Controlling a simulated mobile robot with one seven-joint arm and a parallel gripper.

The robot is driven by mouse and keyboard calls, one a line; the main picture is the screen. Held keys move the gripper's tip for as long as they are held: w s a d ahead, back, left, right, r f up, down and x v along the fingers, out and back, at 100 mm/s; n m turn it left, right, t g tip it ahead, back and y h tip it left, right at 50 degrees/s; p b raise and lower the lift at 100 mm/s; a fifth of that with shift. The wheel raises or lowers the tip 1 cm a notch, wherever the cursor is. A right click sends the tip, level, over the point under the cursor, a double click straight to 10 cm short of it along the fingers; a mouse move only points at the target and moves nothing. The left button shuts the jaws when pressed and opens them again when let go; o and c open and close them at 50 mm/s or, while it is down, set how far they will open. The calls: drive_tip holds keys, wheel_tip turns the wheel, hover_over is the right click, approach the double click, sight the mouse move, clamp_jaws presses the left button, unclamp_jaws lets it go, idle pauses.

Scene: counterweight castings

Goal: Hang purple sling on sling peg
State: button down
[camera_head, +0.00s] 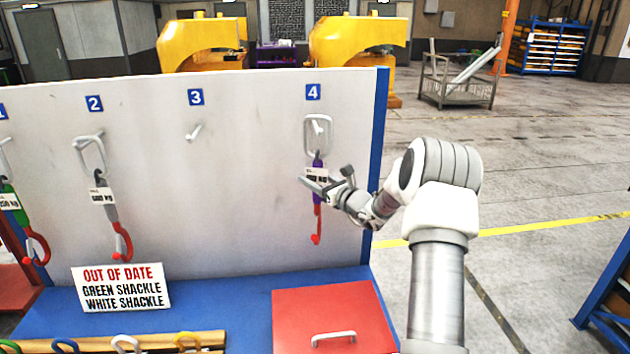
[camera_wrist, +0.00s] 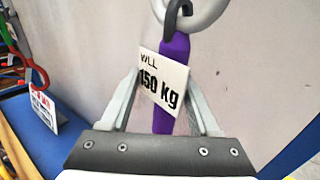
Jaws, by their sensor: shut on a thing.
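The purple sling (camera_head: 317,198) hangs upright below sign 4, with a grey oval ring (camera_head: 307,140) on top and a red hook (camera_head: 317,232) below. The sling peg (camera_head: 318,126) shows inside the ring's opening; I cannot tell whether the ring rests on it. My gripper (camera_head: 318,178) is shut on the sling's purple strap, at its white tag. In the wrist view the purple strap (camera_wrist: 173,48) and its "150 kg" tag (camera_wrist: 162,80) are between my fingers (camera_wrist: 165,98). The ring (camera_wrist: 200,22) is cut off at the top there, and the peg is out of view.
Peg 3 (camera_head: 193,132) is bare. A grey sling (camera_head: 104,200) hangs at peg 2 and a green sling (camera_head: 12,205) at the far left. A red lid with a handle (camera_head: 325,300) and an "OUT OF DATE" sign (camera_head: 121,287) are below. Several shackles lie front left.

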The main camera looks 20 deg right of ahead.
drive_tip(key=shift+w+d+f+b, duration=0.1)
drive_tip(key=shift+w+f+b, duration=0.4)
drive_tip(key=shift+f+b, duration=0.4)
idle(0.3)
drive_tip(key=shift+c, duration=0.2)
unclamp_jaws()
drive_tip(key=shift+s+f, duration=0.1)
drive_tip(key=shift+f, duration=0.25)
drive_tip(key=b+v, duration=0.3)
drive_tip(key=v, duration=1.4)
drive_tip(key=shift+d+r, duration=0.2)
